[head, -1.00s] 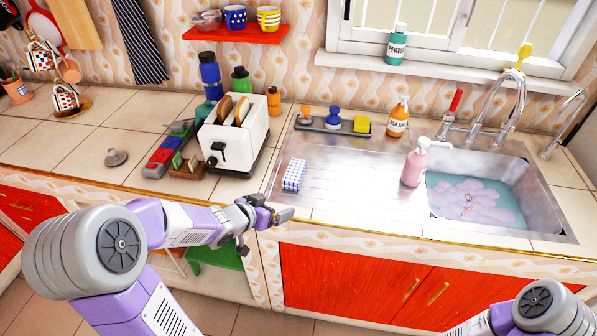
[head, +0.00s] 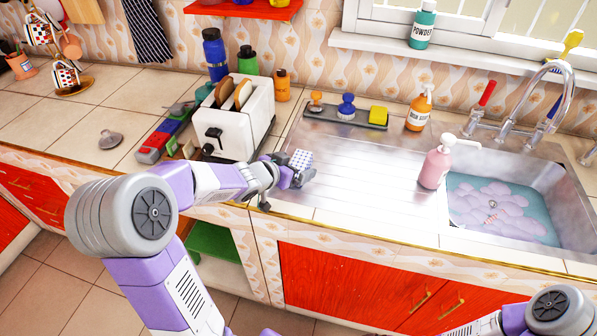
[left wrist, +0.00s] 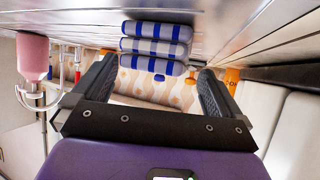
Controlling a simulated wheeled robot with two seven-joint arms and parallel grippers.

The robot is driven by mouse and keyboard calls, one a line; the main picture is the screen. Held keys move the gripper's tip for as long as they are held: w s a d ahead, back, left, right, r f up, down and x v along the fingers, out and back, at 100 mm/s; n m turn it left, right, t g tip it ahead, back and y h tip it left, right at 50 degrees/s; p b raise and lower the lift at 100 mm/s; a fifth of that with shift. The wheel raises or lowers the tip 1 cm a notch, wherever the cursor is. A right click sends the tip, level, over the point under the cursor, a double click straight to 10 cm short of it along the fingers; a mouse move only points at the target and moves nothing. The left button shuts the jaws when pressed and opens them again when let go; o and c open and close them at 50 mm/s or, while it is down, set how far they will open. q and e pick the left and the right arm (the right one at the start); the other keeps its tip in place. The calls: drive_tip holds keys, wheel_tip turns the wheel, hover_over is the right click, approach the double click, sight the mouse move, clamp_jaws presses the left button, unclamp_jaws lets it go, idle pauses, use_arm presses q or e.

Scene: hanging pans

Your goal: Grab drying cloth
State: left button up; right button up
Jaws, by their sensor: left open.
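A small folded cloth with blue-and-white checks (head: 301,159) lies on the steel draining board (head: 365,175), near its left front edge. My left gripper (head: 296,174) is open at the near side of the cloth and partly covers it in the head view. In the left wrist view, which looks upside down, the cloth (left wrist: 156,47) appears as stacked rolls lying in line with the gap between the open fingers (left wrist: 155,85). Nothing is held. Whether the fingers reach around the cloth cannot be told. My right gripper is out of view.
A white toaster (head: 234,118) stands left of the cloth. A pink soap bottle (head: 436,165) stands right, beside the water-filled sink (head: 500,210). A tray with stampers and a sponge (head: 345,117) lies behind. The draining board between is clear.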

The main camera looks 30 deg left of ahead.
use_arm(q)
drive_tip(key=shift+c, duration=0.3)
drive_tip(key=c, duration=1.1)
drive_tip(key=shift+o, duration=0.2)
drive_tip(key=shift+r+p, duration=0.3)
drive_tip(key=shift+p, duration=0.05)
drive_tip(key=shift+c, duration=0.8)
wheel_tip(320, 180, up, 10)
drive_tip(key=p, duration=0.7)
drive_tip(key=shift+w+f, duration=0.1)
drive_tip(key=shift+f, duration=0.15)
drive_tip(key=shift+c, duration=0.7)
